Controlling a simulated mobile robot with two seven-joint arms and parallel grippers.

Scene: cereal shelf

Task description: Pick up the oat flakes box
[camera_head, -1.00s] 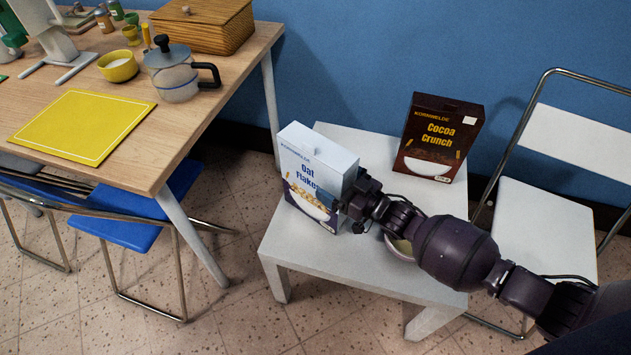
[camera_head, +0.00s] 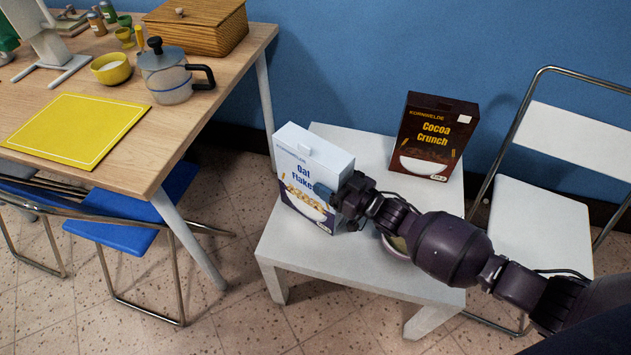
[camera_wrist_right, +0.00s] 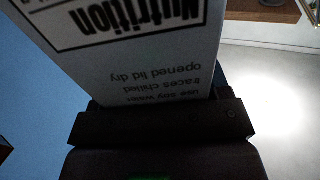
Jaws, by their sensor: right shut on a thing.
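The oat flakes box (camera_head: 308,170) is white and dark blue with a picture of a bowl of flakes. It stands upright at the left side of the low white table (camera_head: 335,262). My right gripper (camera_head: 340,196) is shut on the box from its right side, at about mid-height. In the right wrist view, the box's side panel with nutrition text (camera_wrist_right: 140,45) fills the upper middle, close against my right gripper (camera_wrist_right: 160,115). The fingertips are mostly hidden by the box. I cannot tell whether the box touches the table. My left gripper is not in view.
A brown cocoa crunch box (camera_head: 433,135) stands at the back right of the white table. A bowl (camera_head: 396,246) is partly hidden under my right arm. A white folding chair (camera_head: 540,225) is at right. A wooden table (camera_head: 150,130) with a glass pot (camera_head: 167,75) is at left.

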